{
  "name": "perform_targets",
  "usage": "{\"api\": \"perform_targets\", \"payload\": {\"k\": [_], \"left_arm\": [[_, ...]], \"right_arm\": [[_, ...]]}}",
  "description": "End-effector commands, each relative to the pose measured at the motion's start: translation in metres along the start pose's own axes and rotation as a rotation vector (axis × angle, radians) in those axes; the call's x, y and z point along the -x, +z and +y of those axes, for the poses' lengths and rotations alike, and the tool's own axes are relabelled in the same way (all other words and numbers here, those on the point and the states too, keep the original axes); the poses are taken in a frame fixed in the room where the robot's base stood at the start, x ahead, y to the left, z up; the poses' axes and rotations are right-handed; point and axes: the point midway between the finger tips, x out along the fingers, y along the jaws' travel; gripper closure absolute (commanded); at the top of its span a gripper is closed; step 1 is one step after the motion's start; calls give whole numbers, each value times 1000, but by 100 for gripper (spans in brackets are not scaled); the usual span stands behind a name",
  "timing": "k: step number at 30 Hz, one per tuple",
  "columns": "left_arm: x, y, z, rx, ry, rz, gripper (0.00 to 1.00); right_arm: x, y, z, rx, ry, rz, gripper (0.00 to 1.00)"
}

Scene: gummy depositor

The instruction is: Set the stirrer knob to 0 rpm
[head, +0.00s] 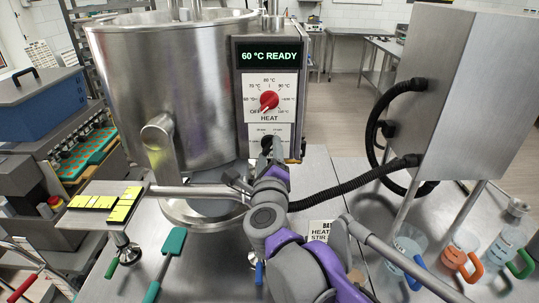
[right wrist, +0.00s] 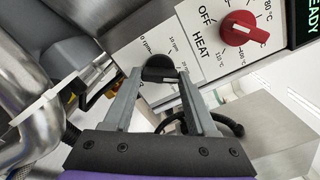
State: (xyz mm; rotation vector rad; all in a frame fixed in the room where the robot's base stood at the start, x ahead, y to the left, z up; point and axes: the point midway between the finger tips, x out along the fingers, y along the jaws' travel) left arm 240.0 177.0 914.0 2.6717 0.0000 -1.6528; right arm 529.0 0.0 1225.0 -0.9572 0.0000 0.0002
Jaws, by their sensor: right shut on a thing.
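The stirrer knob (right wrist: 159,68) is black and sits on a white dial plate (head: 264,131) below the red HEAT knob (head: 269,100). In the right wrist view the plate (right wrist: 141,38) carries small rpm marks. My right gripper (head: 268,157) is at the stirrer knob, and in the right wrist view its two fingers (right wrist: 158,85) are closed on either side of it. In the head view the arm and gripper hide most of the knob. My left gripper is not in view.
The steel kettle (head: 162,84) stands left of the control box. Its display (head: 270,56) reads 60 °C READY. A black hose (head: 353,183) runs from behind my arm to a steel cabinet (head: 448,95) on the right.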

Motion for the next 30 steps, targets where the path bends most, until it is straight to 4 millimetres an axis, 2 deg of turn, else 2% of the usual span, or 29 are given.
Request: {"api": "perform_targets", "payload": {"k": [30], "left_arm": [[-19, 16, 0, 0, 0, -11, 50]], "right_arm": [[0, 0, 1, 966, 0, 0, 98]]}}
